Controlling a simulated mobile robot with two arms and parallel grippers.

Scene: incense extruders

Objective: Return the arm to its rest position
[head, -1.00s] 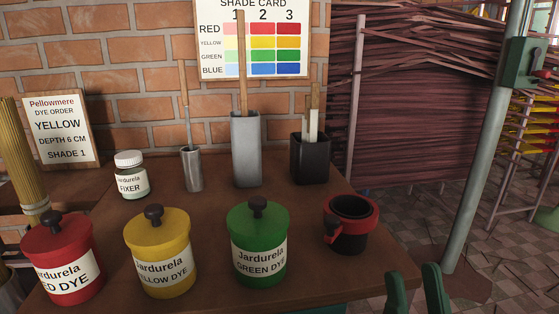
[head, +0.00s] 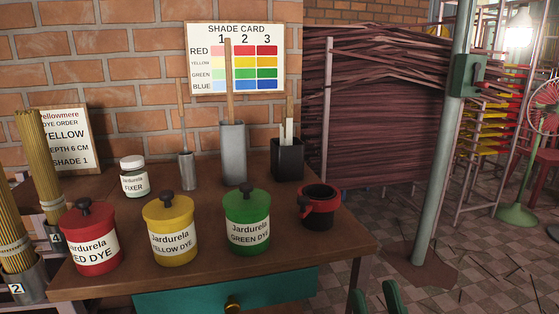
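My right gripper (head: 376,298) shows at the bottom edge, right of the table's front corner. Its two green fingertips stand apart with nothing seen between them; the rest of it is cut off by the frame. My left gripper is not in view. The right gripper is apart from the table and everything on it. The nearest thing on the table is a black cup with a red band (head: 319,211).
The wooden table (head: 300,251) holds lidded red (head: 88,238), yellow (head: 170,230) and green (head: 247,222) dye jars, a fixer jar (head: 134,178) and upright holders behind. A teal drawer (head: 190,294) is below. A grey pole (head: 440,150) stands right; tiled floor lies beyond.

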